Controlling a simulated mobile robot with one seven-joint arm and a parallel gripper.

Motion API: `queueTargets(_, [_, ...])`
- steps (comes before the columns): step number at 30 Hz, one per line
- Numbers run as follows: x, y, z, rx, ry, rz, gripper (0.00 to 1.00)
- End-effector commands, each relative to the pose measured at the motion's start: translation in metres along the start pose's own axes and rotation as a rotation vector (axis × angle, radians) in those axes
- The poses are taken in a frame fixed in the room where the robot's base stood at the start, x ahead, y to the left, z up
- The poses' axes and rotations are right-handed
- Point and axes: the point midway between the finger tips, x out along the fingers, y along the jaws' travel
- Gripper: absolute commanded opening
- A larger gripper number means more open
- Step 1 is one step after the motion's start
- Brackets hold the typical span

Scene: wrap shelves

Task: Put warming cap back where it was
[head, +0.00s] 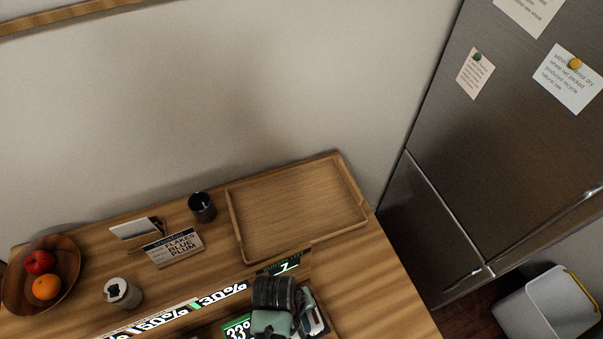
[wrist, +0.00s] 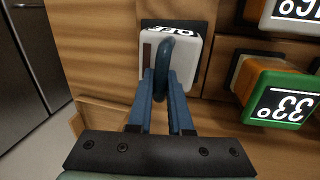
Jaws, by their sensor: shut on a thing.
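The warming cap (wrist: 150,48) appears to be a white, rounded block with a dark label along its far edge and a dark blue loop handle (wrist: 163,68). It is at the top centre of the wrist view, against the wooden shelf front. My gripper (wrist: 165,88) is shut on the loop handle, with its blue fingers on either side. Whether the cap is fully seated or held slightly off the wood cannot be told. In the head view my gripper (head: 312,318) is at the bottom edge, and my wrist hides most of the cap.
A green and orange block (wrist: 275,98) marked 33% sits right of the cap. A strip of percent labels (head: 190,312) runs along the shelf edge. A wooden tray (head: 300,210), a dark cup (head: 202,207), a sign (head: 173,248), a lidded jar (head: 122,293) and a fruit bowl (head: 66,285) stand behind.

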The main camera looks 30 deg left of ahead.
Motion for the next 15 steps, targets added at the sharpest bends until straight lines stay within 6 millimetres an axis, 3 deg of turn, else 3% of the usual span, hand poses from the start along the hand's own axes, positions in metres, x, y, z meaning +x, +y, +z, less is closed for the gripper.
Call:
queueTargets(9, [0.0029, 0.0001, -0.0009, 0.001, 0.002, 0.002, 0.0])
queueTargets(10, [0.0025, -0.0001, -0.0004, 0.001, 0.001, 0.001, 0.23])
queueTargets(14, [0.0022, -0.0001, -0.0004, 0.001, 0.001, 0.001, 0.47])
queueTargets(15, [0.0022, -0.0001, -0.0003, 0.001, 0.001, 0.001, 0.48])
